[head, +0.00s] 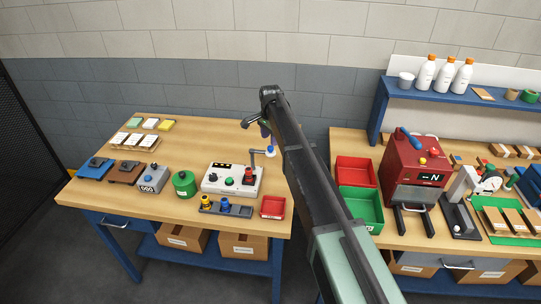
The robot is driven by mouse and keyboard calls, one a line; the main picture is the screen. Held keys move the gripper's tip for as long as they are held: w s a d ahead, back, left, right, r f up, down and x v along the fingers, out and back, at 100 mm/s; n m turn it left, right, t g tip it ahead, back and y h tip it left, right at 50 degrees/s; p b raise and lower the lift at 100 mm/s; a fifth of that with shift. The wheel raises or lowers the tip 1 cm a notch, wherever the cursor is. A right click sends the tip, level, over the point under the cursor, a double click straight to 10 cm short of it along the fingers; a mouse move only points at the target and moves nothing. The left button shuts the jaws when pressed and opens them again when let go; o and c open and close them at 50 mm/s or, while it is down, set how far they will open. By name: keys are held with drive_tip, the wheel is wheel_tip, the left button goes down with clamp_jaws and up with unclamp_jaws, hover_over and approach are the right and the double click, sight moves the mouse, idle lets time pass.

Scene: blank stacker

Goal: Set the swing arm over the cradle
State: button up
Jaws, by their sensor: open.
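A grey swing arm (259,154) on a short post stands at the right end of the white control box (222,179) on the left table. Its bar points right, with a blue and white end (270,152) beyond the box's right side. I cannot clearly make out the cradle. My gripper (257,126) is open, small in the head view, above and behind the swing arm and apart from it. My dark arm link partly hides the area to its right.
Red (356,170) and green (360,208) bins and a red press (414,170) occupy the right table.

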wheel_tip(320, 180, down, 4)
drive_tip(key=b, duration=0.2)
drive_tip(key=shift+f+b, duration=0.2)
drive_tip(key=shift+b, duration=0.1)
drive_tip(key=shift+r, duration=0.15)
drive_tip(key=shift+c, duration=0.5)
clamp_jaws()
